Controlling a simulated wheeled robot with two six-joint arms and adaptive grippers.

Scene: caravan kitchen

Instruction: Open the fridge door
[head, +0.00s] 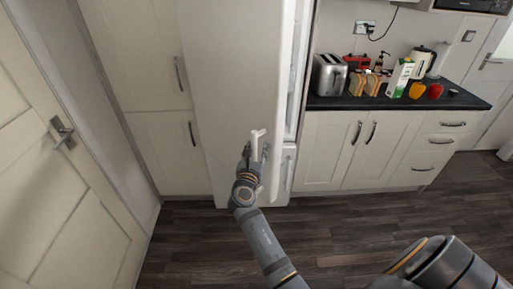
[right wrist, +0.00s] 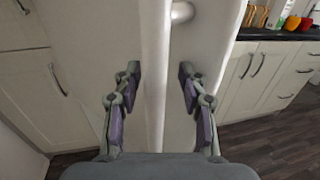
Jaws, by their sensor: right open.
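The tall white fridge (head: 230,70) stands in the middle of the head view. Its upper door seems ajar, with a narrow gap (head: 298,70) along its right side where part of the inside shows. The white vertical door handle (right wrist: 155,80) runs up through the right wrist view, with its mount near the top. My right gripper (head: 258,148) is at the lower part of the door. In the right wrist view its fingers (right wrist: 158,88) are apart, one on each side of the handle, and not closed on it. My left gripper is out of view.
Tall cream cupboards (head: 145,60) stand left of the fridge, and a panelled door (head: 60,180) is at far left. Right of the fridge, a dark counter (head: 450,101) holds a toaster (head: 329,75), a carton (head: 400,77) and peppers (head: 417,90). The wooden floor (head: 200,250) in front is clear.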

